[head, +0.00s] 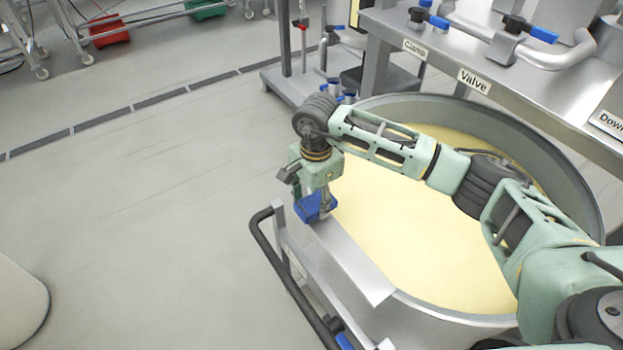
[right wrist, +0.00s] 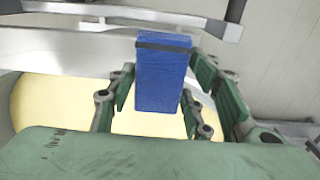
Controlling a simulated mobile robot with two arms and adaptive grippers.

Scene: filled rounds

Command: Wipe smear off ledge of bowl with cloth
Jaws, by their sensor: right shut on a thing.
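The large round steel bowl (head: 572,185) is filled with a pale yellow mass and stands on the right in the head view. Its flat steel ledge (head: 350,268) runs along the near left side of the rim. My right gripper (head: 312,192) points down over the far end of the ledge, shut on a folded blue cloth (head: 311,208). The cloth is at the ledge; whether it presses on it I cannot tell. In the right wrist view the blue cloth (right wrist: 161,85) sits between the green fingers, with a dark stripe across it. I see no clear smear. My left gripper is out of view.
A steel shelf with labels (head: 473,81), pipes and blue-handled valves (head: 530,30) overhangs the bowl's far right. A dark push handle (head: 285,278) runs along the bowl's left side. The grey floor (head: 150,220) to the left is mostly clear.

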